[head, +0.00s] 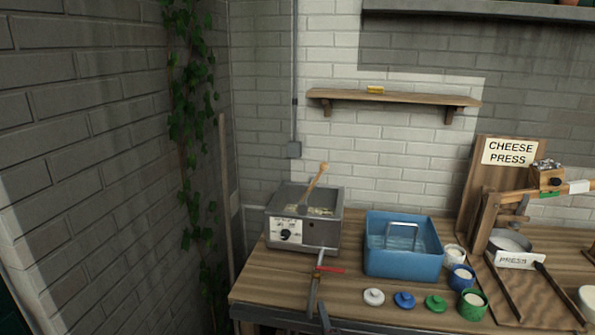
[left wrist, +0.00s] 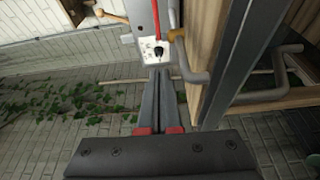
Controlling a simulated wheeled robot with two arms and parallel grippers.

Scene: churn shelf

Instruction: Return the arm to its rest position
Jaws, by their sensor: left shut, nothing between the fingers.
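My left gripper (head: 323,310) shows in the head view as a narrow dark shape at the front edge of the wooden table, in front of the grey vat (head: 310,228). In the left wrist view, its two grey fingers (left wrist: 160,75) with red parts at their base are together, with nothing between them. They point toward the vat's white dial panel (left wrist: 152,48). The red lever (head: 332,269) and the bent grey pipe (left wrist: 190,75) are close by; whether the fingers touch them I cannot tell. My right gripper is not in view.
A blue tub (head: 402,262), small lids (head: 404,299), cups (head: 472,305) and the cheese press (head: 500,215) stand to the right. A wooden spoon (head: 316,180) leans in the vat. Open space lies left of the table, before the ivy (head: 190,110).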

